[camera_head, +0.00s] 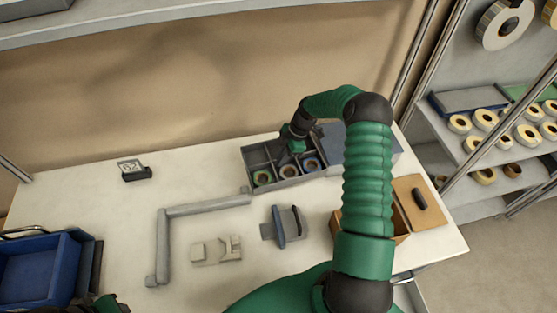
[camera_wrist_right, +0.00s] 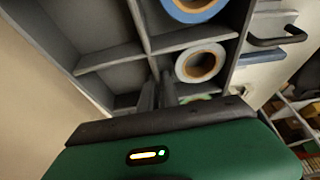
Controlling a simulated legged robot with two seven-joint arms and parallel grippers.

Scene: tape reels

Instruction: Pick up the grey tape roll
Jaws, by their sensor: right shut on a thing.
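The grey tape roll (camera_head: 288,171) lies in the middle front compartment of a dark grey divided tray (camera_head: 247,155). A green roll (camera_head: 263,177) lies left of it and a blue roll (camera_head: 311,164) right of it. In the right wrist view the grey roll (camera_wrist_right: 200,63) sits flat, apart from my fingers. My right gripper (camera_head: 293,149) reaches down into the tray from behind. Its dark fingers (camera_wrist_right: 158,92) are close together at a divider wall beside the grey roll and seem shut on that wall; the tips are partly hidden.
A blue bin (camera_head: 40,268) stands at the left. A grey bracket (camera_head: 205,208), a pale block part (camera_head: 216,250) and a grey-blue holder (camera_head: 283,226) lie in front of the tray. A brown box (camera_head: 400,225) stands at right. The table's left middle is clear.

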